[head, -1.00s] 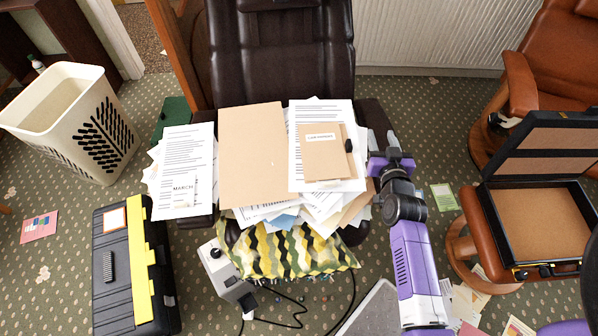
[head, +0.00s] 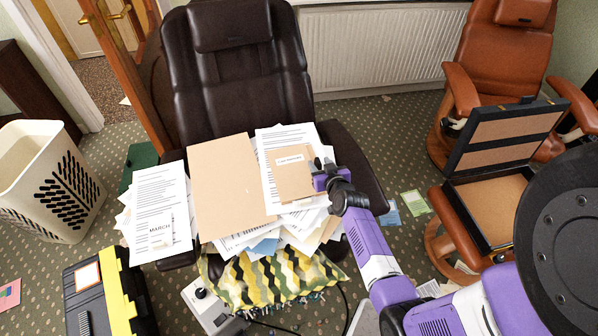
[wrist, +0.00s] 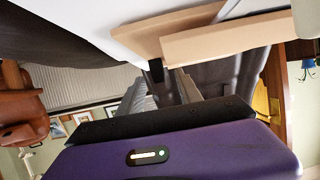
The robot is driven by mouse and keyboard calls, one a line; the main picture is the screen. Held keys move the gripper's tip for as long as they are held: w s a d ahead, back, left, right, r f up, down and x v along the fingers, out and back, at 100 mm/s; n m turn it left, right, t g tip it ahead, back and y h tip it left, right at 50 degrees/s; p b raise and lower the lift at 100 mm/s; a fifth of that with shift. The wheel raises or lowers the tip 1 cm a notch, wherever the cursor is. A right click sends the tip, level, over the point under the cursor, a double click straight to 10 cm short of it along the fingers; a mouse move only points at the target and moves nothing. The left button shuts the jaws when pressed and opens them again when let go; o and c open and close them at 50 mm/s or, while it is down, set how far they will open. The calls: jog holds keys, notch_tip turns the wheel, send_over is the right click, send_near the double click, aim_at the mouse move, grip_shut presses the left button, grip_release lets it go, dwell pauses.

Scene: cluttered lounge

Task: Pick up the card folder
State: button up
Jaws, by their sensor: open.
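The card folder (head: 290,180), small, tan and with a white label, lies on white printed sheets at the right of the paper pile on the dark brown chair. My gripper (head: 322,170) is open at the folder's right edge, close beside it. The gripper hides part of that edge. In the wrist view, tan card edges (wrist: 235,38) overhang at the top, with a small black piece (wrist: 156,70) below them. I cannot tell whether the jaws stand around the folder or touch it.
A larger plain tan folder (head: 235,185) lies left of it on the loose papers. A patterned cushion (head: 270,280) sits below the pile. The open briefcase (head: 490,195) stands on a brown stool to the right. A toolbox (head: 95,300) and white basket (head: 50,180) are at left.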

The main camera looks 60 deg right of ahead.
jog(key=shift+w+d+f, duration=0.15)
jog(key=shift+w+d, duration=0.1)
jog(key=shift+d, duration=0.05)
grip_shut()
dwell(1.3)
